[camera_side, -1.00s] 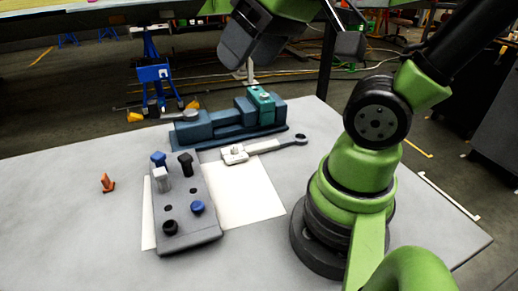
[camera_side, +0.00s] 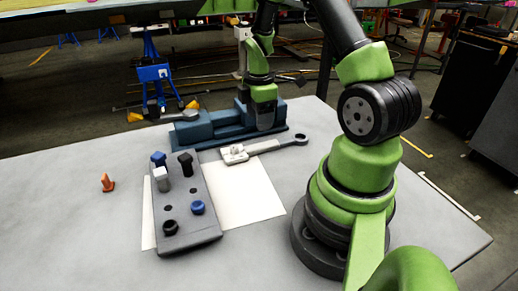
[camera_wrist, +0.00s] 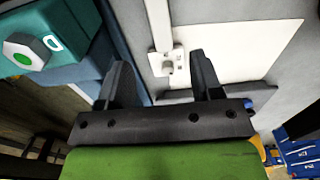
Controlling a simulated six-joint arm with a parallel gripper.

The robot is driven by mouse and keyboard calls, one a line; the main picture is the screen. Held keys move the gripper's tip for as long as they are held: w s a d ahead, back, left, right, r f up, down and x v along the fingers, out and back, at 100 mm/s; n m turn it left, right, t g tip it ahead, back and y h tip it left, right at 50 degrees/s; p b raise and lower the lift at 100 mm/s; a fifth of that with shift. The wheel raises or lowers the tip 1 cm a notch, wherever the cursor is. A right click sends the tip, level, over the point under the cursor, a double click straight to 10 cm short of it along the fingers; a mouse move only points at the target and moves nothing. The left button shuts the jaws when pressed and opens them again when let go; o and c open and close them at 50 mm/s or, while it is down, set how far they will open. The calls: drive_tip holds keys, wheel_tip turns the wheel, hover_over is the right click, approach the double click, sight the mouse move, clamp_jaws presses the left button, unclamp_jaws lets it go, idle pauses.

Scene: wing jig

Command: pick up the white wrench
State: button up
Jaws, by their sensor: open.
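The white wrench (camera_side: 264,147) lies flat behind the pegged block, partly on the white sheet, its ring end to the right and its square head to the left. In the wrist view the wrench (camera_wrist: 159,25) runs down from the top edge, its head showing between my fingers. My gripper (camera_wrist: 160,72) is open and empty, with one dark finger on each side of the head in the picture. In the side view my gripper (camera_side: 265,121) hangs in front of the blue vise, behind the wrench; its fingertips are hard to make out. I cannot tell its height above the wrench.
The blue vise (camera_side: 200,131) stands close behind the wrench. A grey block (camera_side: 187,238) with several pegs stands in front-left, on the white sheet (camera_side: 245,201). A small orange piece (camera_side: 107,183) is at far left. The front of the table is clear.

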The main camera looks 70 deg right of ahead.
sight(258, 146)
drive_tip(key=f, duration=0.8)
drive_tip(key=shift+w+a+f, duration=0.1)
drive_tip(key=shift+a+f, duration=0.1)
drive_tip(key=shift+f, duration=0.15)
clamp_jaws()
